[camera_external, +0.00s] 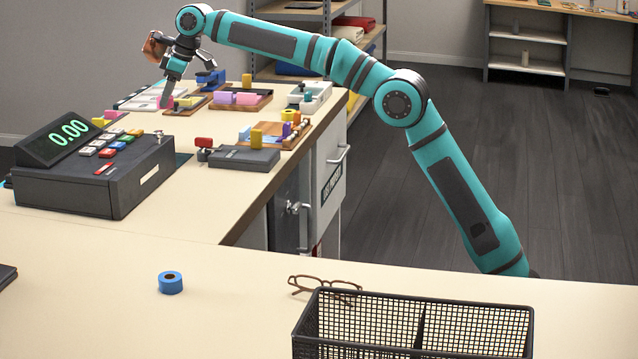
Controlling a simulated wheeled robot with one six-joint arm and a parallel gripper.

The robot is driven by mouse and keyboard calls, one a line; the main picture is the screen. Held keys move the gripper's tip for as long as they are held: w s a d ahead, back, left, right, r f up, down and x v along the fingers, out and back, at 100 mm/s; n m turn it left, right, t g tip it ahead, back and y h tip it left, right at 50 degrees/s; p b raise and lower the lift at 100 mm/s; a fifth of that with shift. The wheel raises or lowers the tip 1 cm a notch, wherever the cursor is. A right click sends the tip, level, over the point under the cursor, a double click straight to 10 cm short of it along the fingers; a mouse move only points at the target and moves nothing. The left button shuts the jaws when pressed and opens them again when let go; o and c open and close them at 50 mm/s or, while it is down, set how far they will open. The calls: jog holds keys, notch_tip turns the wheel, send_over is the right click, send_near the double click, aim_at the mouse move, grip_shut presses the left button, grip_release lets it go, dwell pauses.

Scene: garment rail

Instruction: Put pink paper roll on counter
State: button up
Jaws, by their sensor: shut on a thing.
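The pink paper roll (167,94) shows as a slim pink shape at the tip of my gripper (172,84), at the far end of the counter (205,185). My gripper points down and is shut on it. The roll is small in this view and partly hidden by a finger. I cannot tell whether its lower end touches the tray beneath or hangs just above it.
Trays with small coloured blocks (240,98) stand close around the gripper. A cash register (95,160) and a dark flat device (244,158) stand nearer. On the front counter lie a blue tape roll (171,286), glasses (322,287) and a mesh basket (410,325). Its middle is mostly clear.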

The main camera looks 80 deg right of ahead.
jog(key=s+d+m+h, duration=0.1)
jog(key=s+d, duration=0.1)
jog(key=d, duration=0.9)
jog(key=s+d+m, duration=0.2)
jog(key=s+d, duration=0.1)
jog(key=d, duration=0.9)
jog(key=m+h, duration=0.1)
jog(key=m, duration=0.1)
send_over(268, 118)
jog(key=s, duration=0.1)
jog(key=shift+s+a+f, duration=0.1)
jog(key=shift+f, duration=3.7)
jog(key=shift+s+f, duration=0.1)
jog(key=shift+f, duration=3.7)
jog(key=o, duration=1)
jog(key=shift+f, duration=0.1)
jog(key=shift+c, duration=0.2)
jog(key=v, duration=1.2)
